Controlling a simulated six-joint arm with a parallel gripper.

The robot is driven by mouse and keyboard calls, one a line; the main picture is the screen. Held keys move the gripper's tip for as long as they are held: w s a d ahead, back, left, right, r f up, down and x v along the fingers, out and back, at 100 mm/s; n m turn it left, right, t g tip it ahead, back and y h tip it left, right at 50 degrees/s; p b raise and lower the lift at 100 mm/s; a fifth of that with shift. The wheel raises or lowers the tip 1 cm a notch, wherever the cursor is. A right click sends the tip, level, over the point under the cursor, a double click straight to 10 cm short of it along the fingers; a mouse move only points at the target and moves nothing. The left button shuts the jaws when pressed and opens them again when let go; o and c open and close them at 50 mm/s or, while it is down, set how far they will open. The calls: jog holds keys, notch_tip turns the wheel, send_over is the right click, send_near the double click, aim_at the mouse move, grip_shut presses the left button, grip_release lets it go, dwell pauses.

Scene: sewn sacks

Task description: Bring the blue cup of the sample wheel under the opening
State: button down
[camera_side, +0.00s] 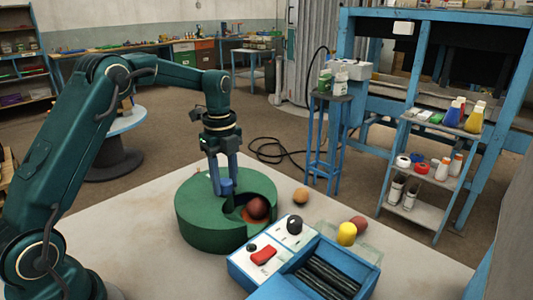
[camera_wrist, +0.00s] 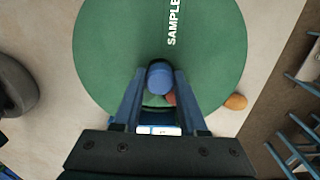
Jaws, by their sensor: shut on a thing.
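The sample wheel's round green housing (camera_side: 200,226) stands on the table. My gripper (camera_side: 224,182) points down over its top, its fingers shut on a blue knob (camera_side: 227,188) near the middle. The knob also shows between the fingers in the wrist view (camera_wrist: 159,77). The opening, on the right side of the housing, shows a dark red ball (camera_side: 257,208) with an orange surface (camera_side: 251,218) under it. No blue cup is in sight; the rest of the wheel is hidden under the cover. In the wrist view, the housing (camera_wrist: 110,45) bears the word "SAMPLE".
A blue box (camera_side: 318,258) with a black knob (camera_side: 294,225) and a red button (camera_side: 263,256) stands in front right of the housing. The table's left part is clear.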

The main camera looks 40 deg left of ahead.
jog(key=shift+d+m, duration=0.15)
jog(key=shift+m, duration=5.85)
jog(key=shift+c, duration=2.2)
grip_release()
jog(key=shift+r, duration=2.6)
